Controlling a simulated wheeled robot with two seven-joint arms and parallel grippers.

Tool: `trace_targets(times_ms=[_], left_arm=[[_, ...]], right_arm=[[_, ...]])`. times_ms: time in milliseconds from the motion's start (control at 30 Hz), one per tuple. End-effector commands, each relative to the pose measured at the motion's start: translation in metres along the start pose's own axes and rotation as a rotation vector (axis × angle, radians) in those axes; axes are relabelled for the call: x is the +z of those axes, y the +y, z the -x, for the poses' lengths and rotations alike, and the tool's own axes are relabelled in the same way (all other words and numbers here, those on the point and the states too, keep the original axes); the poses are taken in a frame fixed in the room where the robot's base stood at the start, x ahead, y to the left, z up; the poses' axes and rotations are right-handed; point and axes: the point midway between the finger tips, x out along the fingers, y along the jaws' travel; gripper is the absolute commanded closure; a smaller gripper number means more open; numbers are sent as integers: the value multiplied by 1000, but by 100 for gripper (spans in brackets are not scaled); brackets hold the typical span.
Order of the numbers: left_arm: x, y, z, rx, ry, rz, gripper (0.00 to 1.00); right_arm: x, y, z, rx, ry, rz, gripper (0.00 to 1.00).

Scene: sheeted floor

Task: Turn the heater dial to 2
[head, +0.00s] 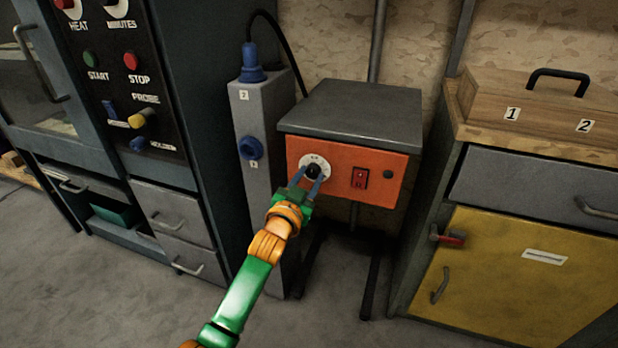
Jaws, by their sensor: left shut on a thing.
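The heater (335,155) is a box with a grey top and an orange front panel, standing on dark legs in the middle of the head view. Its dial is a black knob (313,171) on a round white plate (309,160) at the left of the orange panel. My left gripper (306,178) reaches up from below and is shut on the knob, one blue finger on each side. The marks on the plate are too small to read, and the fingers cover part of it. My right gripper is not in view.
A red switch (360,178) sits right of the dial. A grey post (262,125) with blue plugs stands close on the left, beside a dark oven cabinet (185,90). A yellow-doored cabinet (500,270) with a wooden box (530,105) on top stands right.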

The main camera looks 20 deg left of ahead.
Motion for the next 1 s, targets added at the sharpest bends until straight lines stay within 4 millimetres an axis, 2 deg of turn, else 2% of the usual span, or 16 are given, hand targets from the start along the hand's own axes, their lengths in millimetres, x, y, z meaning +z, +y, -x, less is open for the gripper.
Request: trace_targets(times_ms=[267, 567, 1000], left_arm=[[-2, -1, 0, 1, -4, -176, 100], [-1, 0, 0, 2, -2, -460, 100], [0, -1, 0, 1, -1, -877, 100]], right_arm=[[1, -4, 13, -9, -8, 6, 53], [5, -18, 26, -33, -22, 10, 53], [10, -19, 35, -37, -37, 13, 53]])
